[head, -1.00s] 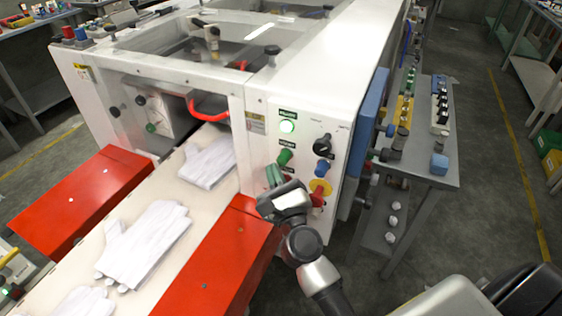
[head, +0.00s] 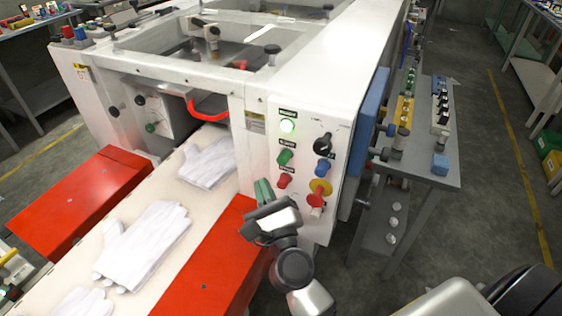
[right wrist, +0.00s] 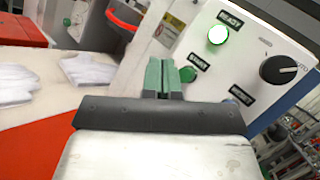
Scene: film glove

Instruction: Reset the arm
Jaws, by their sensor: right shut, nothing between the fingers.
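My right gripper (head: 264,192) is in front of the lower left edge of the machine's control panel (head: 300,105), above the red side guard. Its green fingers are closed together with nothing between them, and they also show in the right wrist view (right wrist: 163,76). The panel carries a lit green ready light (head: 288,126), a green start button (head: 284,157), a red button (head: 285,181), a black knob (head: 323,145), a blue button (head: 323,165) and a red button on a yellow ring (head: 319,192). The fingers look apart from all of these. My left gripper is not in view.
White gloves (head: 145,240) lie on the pale conveyor (head: 170,190) between red side guards (head: 215,262). The white machine (head: 200,85) fills the middle.

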